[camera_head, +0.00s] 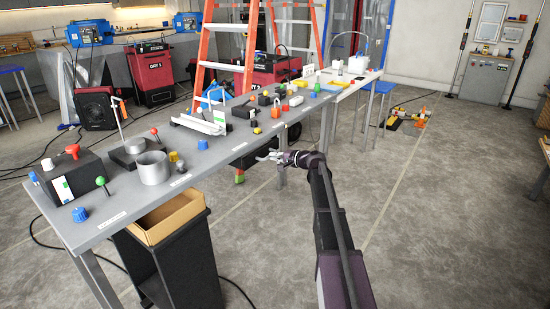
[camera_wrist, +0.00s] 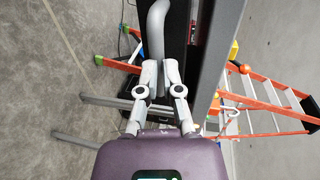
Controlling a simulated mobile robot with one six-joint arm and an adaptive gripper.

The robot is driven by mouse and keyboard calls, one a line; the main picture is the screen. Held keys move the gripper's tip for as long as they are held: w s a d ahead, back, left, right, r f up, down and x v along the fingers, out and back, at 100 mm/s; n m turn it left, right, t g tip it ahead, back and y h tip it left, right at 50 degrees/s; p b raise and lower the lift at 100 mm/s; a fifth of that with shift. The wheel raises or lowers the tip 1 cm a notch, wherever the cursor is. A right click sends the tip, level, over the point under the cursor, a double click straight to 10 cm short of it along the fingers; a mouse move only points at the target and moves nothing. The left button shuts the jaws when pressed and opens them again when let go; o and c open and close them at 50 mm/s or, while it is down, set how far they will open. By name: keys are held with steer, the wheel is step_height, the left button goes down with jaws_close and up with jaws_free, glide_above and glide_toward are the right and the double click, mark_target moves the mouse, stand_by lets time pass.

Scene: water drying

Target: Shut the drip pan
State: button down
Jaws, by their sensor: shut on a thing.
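My gripper (camera_head: 268,157) is at the front edge of the long grey table, near its middle. In the wrist view my gripper (camera_wrist: 160,72) has its fingers closed around the end of a grey curved bar (camera_wrist: 156,28), which looks like a handle. A dark panel (camera_wrist: 178,25) lies right beside this bar, under the table edge; it may be the drip pan, but I cannot tell for sure. How far the pan stands open is not clear from these views.
The grey table (camera_head: 130,205) carries many small parts, a grey cup (camera_head: 153,168) and a black box (camera_head: 72,176). A black bin (camera_head: 175,260) with a cardboard-coloured top stands under its near end. An orange ladder (camera_head: 250,50) stands behind.

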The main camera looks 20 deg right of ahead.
steer(key=shift+w+d, duration=0.1)
steer(key=shift+w, duration=0.25)
steer(key=p+v, duration=0.3)
steer(key=v, duration=1.1)
steer(key=shift+s, duration=0.35)
steer(key=s+a+f+n+g+h, duration=0.1)
steer(key=s+a+f+n+g, duration=0.1)
steer(key=s+a+f+g, duration=0.3)
steer(key=s+a+f+n+h, duration=0.15)
steer(key=s+a, duration=0.25)
steer(key=a, duration=0.4)
steer(key=s+a+f+n+g, duration=0.3)
steer(key=s+a+f, duration=0.1)
steer(key=a, duration=0.2)
steer(key=s+a+f+n+g+h, duration=0.2)
steer(key=s+h, duration=0.1)
steer(key=s, duration=0.5)
steer(key=s+a+f+n+g+h, duration=0.2)
steer(key=s+h, duration=0.2)
steer(key=s, duration=0.4)
step_height(320, 180, up, 25)
steer(key=p, duration=2.5)
steer(key=shift+s+a+f, duration=0.2)
steer(key=shift+s, duration=0.05)
